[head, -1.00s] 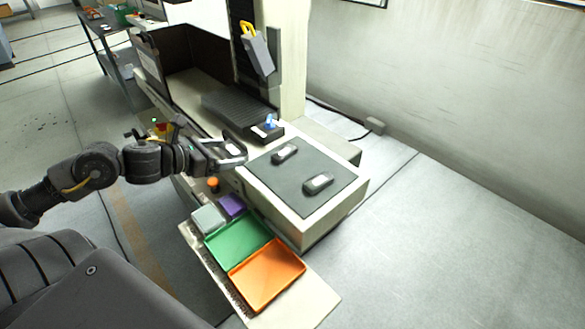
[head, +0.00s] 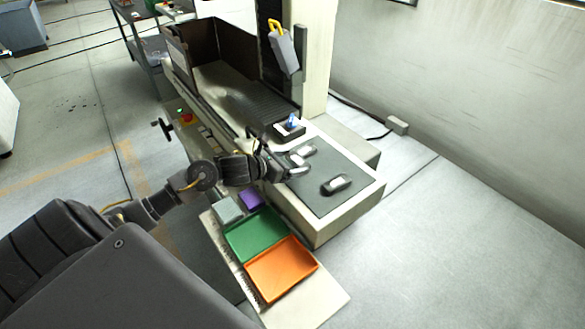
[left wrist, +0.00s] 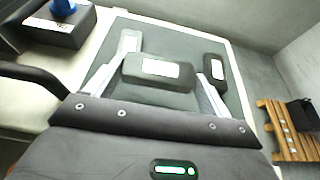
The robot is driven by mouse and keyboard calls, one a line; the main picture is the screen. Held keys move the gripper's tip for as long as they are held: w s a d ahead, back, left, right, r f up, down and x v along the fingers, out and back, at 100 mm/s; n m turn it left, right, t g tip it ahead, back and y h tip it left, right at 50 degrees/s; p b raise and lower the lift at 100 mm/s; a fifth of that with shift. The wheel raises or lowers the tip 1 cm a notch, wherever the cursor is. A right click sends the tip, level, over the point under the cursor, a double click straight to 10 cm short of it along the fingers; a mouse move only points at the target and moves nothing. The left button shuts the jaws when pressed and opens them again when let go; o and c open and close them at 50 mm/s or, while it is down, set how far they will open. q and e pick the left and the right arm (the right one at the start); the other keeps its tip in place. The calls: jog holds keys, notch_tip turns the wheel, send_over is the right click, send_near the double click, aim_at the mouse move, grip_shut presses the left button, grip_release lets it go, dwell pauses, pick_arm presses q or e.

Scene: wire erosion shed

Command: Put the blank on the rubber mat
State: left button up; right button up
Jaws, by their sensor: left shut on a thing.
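My left gripper (head: 293,167) reaches over the near-left part of the dark rubber mat (head: 341,166). It is shut on a dark blank with a white label, which lies between the fingers in the left wrist view (left wrist: 158,70). I cannot tell whether this blank touches the mat. Two other pieces lie on the mat: a paler one (head: 304,150) just beyond the gripper, and a dark one with a light top (head: 337,185) towards the front right. In the left wrist view the dark one (left wrist: 216,70) is right of the held blank. My right gripper is not in view.
A small dark box with a blue knob (head: 291,127) stands just beyond the mat. Below the mat are a green tray (head: 255,234), an orange tray (head: 282,268) and a purple block (head: 251,199). The mat's right side is bare.

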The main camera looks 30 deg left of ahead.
pick_arm(q)
jog(key=shift+w+d+f+p, duration=0.15)
jog(key=shift+f+p, duration=0.3)
jog(key=shift+f, duration=0.3)
jog(key=shift+w+d+f+p, duration=0.15)
jog(key=shift+f+p, duration=0.3)
jog(key=shift+f, duration=0.25)
jog(key=shift+a+f, duration=0.15)
jog(key=shift+f, duration=0.15)
jog(key=shift+f, duration=0.1)
jog(key=shift+f, duration=0.1)
jog(key=o, duration=1.3)
jog(key=shift+s, duration=0.1)
